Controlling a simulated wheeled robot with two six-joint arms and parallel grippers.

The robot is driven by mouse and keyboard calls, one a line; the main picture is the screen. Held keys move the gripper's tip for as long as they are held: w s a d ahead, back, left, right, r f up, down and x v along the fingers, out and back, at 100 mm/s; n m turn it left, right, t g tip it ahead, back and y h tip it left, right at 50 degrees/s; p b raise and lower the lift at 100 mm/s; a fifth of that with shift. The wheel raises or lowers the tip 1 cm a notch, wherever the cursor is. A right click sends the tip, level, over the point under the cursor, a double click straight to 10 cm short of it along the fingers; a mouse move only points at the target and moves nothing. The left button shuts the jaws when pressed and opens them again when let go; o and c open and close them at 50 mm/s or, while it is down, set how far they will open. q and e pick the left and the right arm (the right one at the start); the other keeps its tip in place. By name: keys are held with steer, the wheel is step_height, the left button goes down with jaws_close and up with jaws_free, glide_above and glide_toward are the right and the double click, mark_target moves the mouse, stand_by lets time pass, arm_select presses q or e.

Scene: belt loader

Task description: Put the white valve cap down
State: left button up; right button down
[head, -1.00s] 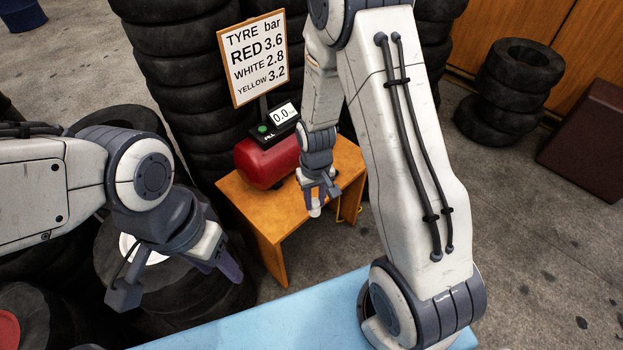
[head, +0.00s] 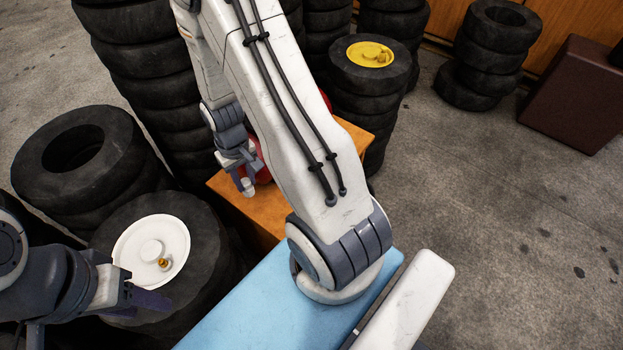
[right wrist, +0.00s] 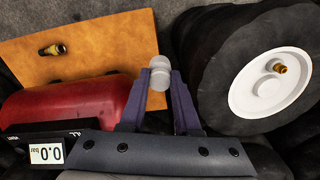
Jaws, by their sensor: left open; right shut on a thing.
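The white valve cap (right wrist: 159,75) is between the fingertips of my right gripper (right wrist: 157,95), which is shut on it. In the head view the cap (head: 247,188) hangs below my right gripper (head: 243,170), in front of the wooden bench (head: 262,213). I cannot tell its height over the bench. My left gripper (head: 143,298) is open and empty at the lower left, by the tyre with the white hub (head: 136,236). A brass valve stem (head: 164,264) stands bare on that hub; it also shows in the right wrist view (right wrist: 280,68).
A red tank (right wrist: 65,100) with a gauge reading 0.0 (right wrist: 48,152) stands on the bench. A small dark and yellow object (right wrist: 52,50) lies on the bare bench top. A tyre stack with a yellow hub (head: 370,54) is behind. Open floor (head: 500,220) lies to the right.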

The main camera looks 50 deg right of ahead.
steer(key=s+d+f+m+b, duration=0.6)
steer(key=s+d+f+b, duration=0.65)
steer(key=d+b, duration=0.2)
arm_select(q)
step_height(320, 180, down, 19)
steer(key=b, duration=0.1)
steer(key=shift+b, duration=0.4)
arm_select(e)
steer(key=shift+w+a+f, duration=0.55)
steer(key=shift+w+f, duration=1.35)
steer(key=shift+w+a+f, duration=0.55)
steer(key=shift+w+f, duration=1.4)
steer(key=shift+w+a+f, duration=0.55)
steer(key=shift+w+f, duration=1.35)
steer(key=shift+f, duration=0.15)
steer(key=c, duration=0.6)
jaws_free()
arm_select(q)
steer(key=shift+r, duration=0.1)
